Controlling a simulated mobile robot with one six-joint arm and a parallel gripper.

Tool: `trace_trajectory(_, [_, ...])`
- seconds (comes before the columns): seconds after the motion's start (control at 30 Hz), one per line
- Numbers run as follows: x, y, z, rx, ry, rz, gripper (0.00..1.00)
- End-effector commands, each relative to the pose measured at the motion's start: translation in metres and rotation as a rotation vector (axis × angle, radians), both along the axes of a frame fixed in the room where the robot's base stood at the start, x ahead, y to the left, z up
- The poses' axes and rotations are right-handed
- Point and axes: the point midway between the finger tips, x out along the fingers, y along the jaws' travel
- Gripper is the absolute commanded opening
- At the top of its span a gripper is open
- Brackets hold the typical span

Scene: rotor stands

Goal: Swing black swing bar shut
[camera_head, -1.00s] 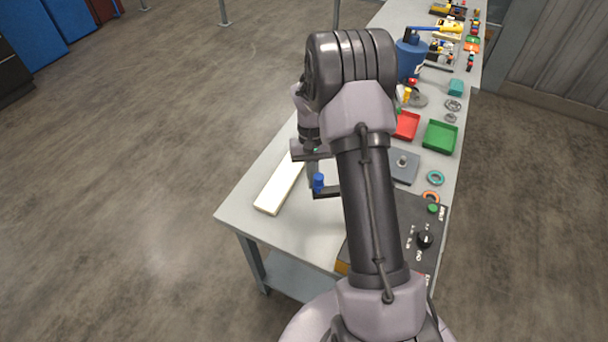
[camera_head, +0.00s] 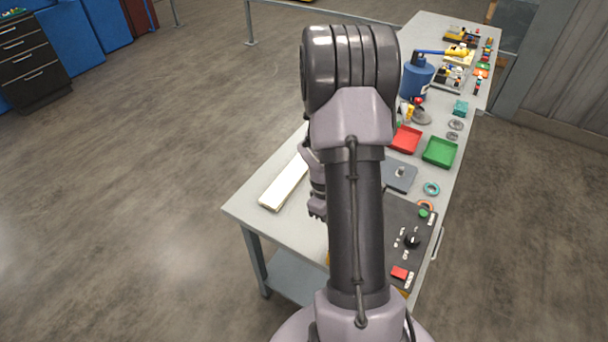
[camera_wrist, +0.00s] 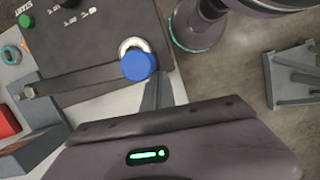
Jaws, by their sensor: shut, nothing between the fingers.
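The black swing bar (camera_wrist: 80,82) shows in the wrist view. It runs from a pivot at the left to a round blue knob (camera_wrist: 138,66) at its right end. The bar lies along the edge of the dark panel (camera_wrist: 115,22). The knob partly covers a pale metal ring (camera_wrist: 133,45) on the panel; I cannot tell whether it touches it. My gripper (camera_head: 318,210) is shut and empty, hanging left of my forearm in the head view. In the wrist view its body fills the bottom, just below the knob. The bar is hidden behind my arm in the head view.
The control panel (camera_head: 418,225) has a black dial and a red button (camera_head: 400,272). A white board (camera_head: 284,184) lies on the bench's left side. Red (camera_head: 405,139) and green (camera_head: 440,152) trays and a grey plate (camera_head: 399,175) stand beyond. The bench's front left is bare.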

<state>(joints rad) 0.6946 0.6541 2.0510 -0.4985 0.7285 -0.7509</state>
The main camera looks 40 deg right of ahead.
Motion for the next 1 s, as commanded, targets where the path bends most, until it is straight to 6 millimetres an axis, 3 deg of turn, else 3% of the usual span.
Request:
trace_trajectory(0.4, [-0.029, -0.003, 0.000, 0.000, 0.000, 0.126, 0.00])
trace_trajectory(1.0, [-0.028, 0.000, 0.000, 0.002, 0.004, 0.135, 0.00])
